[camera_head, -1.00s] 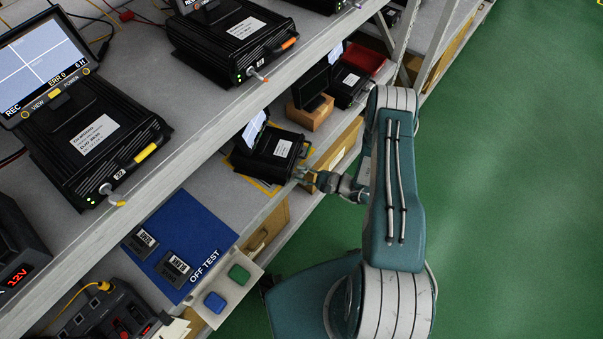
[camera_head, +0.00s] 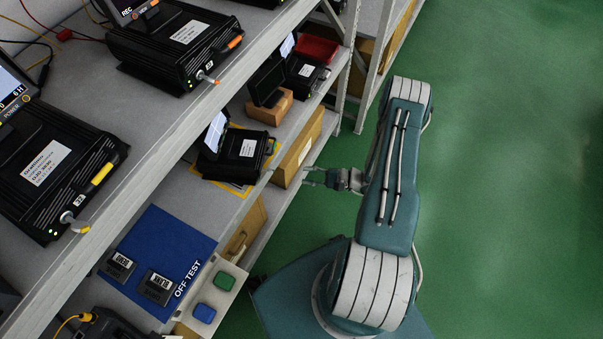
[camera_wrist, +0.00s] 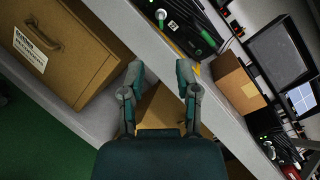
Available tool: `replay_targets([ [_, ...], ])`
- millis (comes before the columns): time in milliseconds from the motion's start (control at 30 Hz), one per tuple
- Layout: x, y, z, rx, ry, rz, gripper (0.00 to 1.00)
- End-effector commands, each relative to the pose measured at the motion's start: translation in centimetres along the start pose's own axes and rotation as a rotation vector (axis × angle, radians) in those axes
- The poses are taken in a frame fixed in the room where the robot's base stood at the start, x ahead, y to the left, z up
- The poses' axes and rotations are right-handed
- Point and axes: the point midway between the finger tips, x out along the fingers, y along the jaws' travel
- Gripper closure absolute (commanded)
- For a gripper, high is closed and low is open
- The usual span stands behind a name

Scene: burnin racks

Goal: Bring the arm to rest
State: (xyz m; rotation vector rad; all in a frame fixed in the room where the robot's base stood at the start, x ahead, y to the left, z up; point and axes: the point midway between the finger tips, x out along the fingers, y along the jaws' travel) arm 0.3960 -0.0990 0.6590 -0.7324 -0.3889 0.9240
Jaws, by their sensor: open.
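My gripper (camera_head: 313,177) is open and empty in the head view, just off the front edge of the lower shelf. Its two fingers stand apart in the wrist view (camera_wrist: 160,75), with nothing held between them. My arm reaches up the picture over the green floor, with the wrist bent toward the rack. A black recorder (camera_head: 240,152) with a raised screen and white label sits on a yellow-edged mat on the lower shelf, left of the gripper and apart from it. Its front also shows in the wrist view (camera_wrist: 190,30).
The rack's shelf edge (camera_head: 180,120) runs diagonally at left, with recorders above. A blue OFF TEST mat (camera_head: 200,225) holds two small modules. A cardboard box (camera_head: 272,114) and red tray (camera_head: 317,49) stand farther along. Green floor (camera_head: 500,180) at right is clear.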

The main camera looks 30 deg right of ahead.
Motion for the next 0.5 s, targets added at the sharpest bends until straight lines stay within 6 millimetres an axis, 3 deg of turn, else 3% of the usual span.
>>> replay_targets([
  [500, 0.16, -0.43, 0.21, -0.006, -0.006, 0.012, 0.59],
])
